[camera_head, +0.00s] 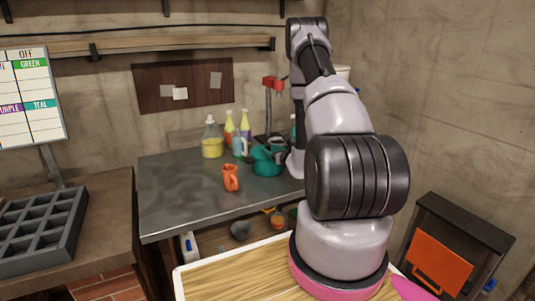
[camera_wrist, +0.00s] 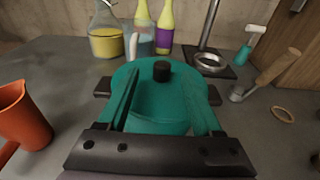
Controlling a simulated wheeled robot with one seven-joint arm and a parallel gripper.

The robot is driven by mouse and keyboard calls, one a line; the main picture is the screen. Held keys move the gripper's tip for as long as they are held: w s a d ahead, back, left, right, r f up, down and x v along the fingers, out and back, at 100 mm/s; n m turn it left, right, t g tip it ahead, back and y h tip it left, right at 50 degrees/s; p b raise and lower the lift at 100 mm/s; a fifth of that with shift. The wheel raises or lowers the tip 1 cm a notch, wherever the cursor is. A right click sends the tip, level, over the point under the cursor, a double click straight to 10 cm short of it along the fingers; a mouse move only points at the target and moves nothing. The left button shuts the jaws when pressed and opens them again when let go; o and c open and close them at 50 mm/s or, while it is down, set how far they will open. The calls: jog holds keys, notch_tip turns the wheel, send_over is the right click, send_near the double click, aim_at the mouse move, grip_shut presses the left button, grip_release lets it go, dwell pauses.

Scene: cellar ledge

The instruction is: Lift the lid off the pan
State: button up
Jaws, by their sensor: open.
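The teal pan (camera_head: 266,164) stands on the dark metal table, partly behind my arm in the head view. In the wrist view the pan (camera_wrist: 158,122) is straight ahead, with a dark handle on each side. Its teal lid (camera_wrist: 135,70) is on top, with a black knob (camera_wrist: 161,71) in the middle. My gripper (camera_wrist: 162,82) is open and empty, with one finger on each side of the knob's line. The knob appears at or just beyond the fingertips; I cannot tell whether anything touches. The head view does not show the fingers clearly.
An orange mug (camera_head: 230,177) stands left of the pan. Several bottles (camera_wrist: 165,27) stand behind it. The table's left part (camera_head: 180,185) is clear.

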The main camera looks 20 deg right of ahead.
aim_at(269, 148)
jog(key=w, duration=0.2)
jog(key=w+f, duration=0.1)
jog(key=w, duration=0.2)
jog(key=shift+d, duration=0.1)
grip_shut()
jog(key=shift+r, duration=0.1)
notch_tip(269, 148, up, 10)
jog(key=shift+f, duration=0.1)
dwell(0.4)
